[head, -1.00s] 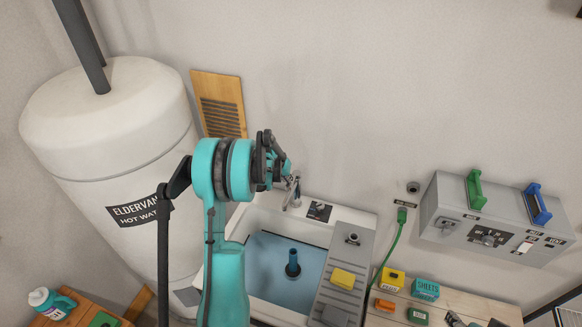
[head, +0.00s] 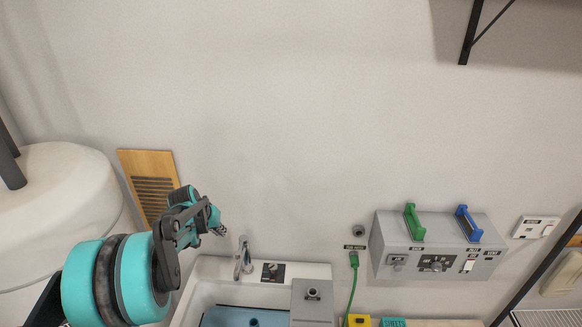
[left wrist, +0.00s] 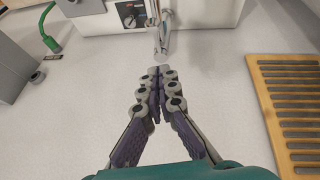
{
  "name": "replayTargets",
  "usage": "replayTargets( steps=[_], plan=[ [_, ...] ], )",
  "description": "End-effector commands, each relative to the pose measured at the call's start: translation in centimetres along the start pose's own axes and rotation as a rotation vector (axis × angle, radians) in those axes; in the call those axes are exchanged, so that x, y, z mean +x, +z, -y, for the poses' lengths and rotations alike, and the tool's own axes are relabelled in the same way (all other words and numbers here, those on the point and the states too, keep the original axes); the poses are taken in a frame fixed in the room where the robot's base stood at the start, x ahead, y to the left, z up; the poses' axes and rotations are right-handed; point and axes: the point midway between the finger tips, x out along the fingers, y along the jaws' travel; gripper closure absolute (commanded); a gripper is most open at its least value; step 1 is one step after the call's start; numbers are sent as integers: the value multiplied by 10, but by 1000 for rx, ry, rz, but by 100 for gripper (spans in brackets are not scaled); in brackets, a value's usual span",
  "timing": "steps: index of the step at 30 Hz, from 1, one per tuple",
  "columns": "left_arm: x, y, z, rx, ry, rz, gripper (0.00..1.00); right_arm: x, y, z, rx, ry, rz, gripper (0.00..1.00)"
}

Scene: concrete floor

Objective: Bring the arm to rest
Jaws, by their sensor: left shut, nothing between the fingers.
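My left gripper (head: 218,229) is in the head view at lower left, raised in front of the wall, left of the sink's faucet (head: 243,259). Its teal and dark wrist rises from the bottom left. In the left wrist view its fingers (left wrist: 155,72) meet at the tips, shut and empty. The faucet (left wrist: 164,35) shows just beyond the fingertips there; I cannot tell the exact gap. My right gripper is in neither view.
A white sink (head: 211,270) with blue water is below. A wooden vent (head: 150,183) and white tank (head: 60,195) are at left. A grey box (head: 437,252) with green and blue handles is on the wall at right. A dark bracket (head: 472,30) is above. The middle wall is clear.

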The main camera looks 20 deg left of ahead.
Motion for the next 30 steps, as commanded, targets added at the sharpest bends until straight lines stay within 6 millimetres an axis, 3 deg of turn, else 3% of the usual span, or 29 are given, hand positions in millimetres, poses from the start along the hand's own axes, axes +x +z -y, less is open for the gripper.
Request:
replayTargets(
  steps=[5,8,12,18,24,27,30],
  plan=[
    [1,10,-11,12,-1,-2,100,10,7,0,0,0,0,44],
    [3,32,-35,41,-5,-7,100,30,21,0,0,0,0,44],
    [5,85,-78,102,-14,-24,100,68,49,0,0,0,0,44],
    [13,177,-123,192,-20,-59,100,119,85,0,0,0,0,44],
    [39,276,-143,283,-14,-103,100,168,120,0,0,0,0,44],
    [54,317,-146,320,-8,-124,100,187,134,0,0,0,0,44],
    [66,345,-146,345,-3,-142,100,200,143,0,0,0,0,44]
  ],
)
